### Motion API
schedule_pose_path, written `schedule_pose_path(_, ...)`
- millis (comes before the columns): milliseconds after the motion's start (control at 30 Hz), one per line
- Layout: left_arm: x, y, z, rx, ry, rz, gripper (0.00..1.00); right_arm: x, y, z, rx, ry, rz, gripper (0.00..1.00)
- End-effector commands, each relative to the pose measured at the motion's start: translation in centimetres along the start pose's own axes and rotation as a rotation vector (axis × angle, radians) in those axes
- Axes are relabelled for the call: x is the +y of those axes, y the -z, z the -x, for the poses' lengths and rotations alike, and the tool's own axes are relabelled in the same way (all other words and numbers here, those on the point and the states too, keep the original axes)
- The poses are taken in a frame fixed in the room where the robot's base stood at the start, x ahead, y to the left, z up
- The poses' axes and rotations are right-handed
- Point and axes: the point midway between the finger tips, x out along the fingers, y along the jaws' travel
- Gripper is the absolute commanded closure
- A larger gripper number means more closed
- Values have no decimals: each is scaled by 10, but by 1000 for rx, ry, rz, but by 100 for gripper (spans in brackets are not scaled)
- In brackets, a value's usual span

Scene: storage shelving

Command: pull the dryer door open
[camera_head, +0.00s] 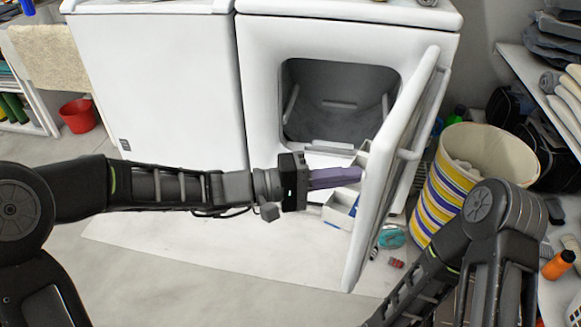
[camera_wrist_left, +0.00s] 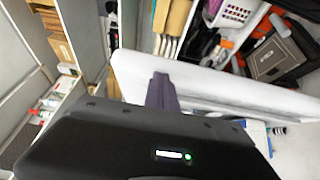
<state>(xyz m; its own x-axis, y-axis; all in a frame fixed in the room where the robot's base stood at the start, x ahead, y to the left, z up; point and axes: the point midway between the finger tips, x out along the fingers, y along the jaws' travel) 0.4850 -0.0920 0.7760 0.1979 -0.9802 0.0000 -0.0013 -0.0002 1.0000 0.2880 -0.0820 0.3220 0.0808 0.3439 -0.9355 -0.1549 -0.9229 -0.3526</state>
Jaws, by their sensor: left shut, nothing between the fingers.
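The white dryer (camera_head: 262,80) stands at the upper middle of the head view, its dark drum opening showing. Its door (camera_head: 385,190) is swung wide open toward the right, with a bar handle (camera_head: 428,115) on its outer side. My left gripper (camera_head: 358,174) is shut and empty, its purple fingers reaching to the inner face of the door; I cannot tell whether they touch it. In the left wrist view the fingers (camera_wrist_left: 161,92) point at the white door panel (camera_wrist_left: 215,85). My right arm shows at the lower right of the head view, but its gripper is out of sight.
A white washer-like machine (camera_head: 155,90) stands left of the dryer. A striped basket (camera_head: 465,180) stands right of the door, close to my right arm. A red bucket (camera_head: 79,115) is at the far left. Shelves (camera_head: 540,90) line the right side.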

Motion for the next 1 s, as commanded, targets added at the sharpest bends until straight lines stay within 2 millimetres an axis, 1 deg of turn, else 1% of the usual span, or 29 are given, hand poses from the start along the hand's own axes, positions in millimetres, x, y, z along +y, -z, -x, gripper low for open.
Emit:
schedule_pose_path(33,-7,-10,-13,-14,-1,-2,100,6,2,-13,6,-2,-3,64)
schedule_pose_path(200,-8,-40,-50,-23,-2,-5,100,21,9,-41,24,-9,-12,64)
schedule_pose_path(333,-4,-54,-65,-21,-1,-2,100,26,12,-50,33,-12,-16,64)
schedule_pose_path(433,-1,-57,-68,-20,1,0,100,26,13,-49,35,-13,-17,64)
schedule_pose_path(767,0,-56,-67,-19,1,1,100,26,13,-48,35,-13,-16,64)
schedule_pose_path(867,0,-54,-66,-19,1,0,100,26,13,-48,34,-13,-16,64)
schedule_pose_path(1000,-1,-45,-61,-19,0,1,100,26,13,-49,35,-13,-16,64)
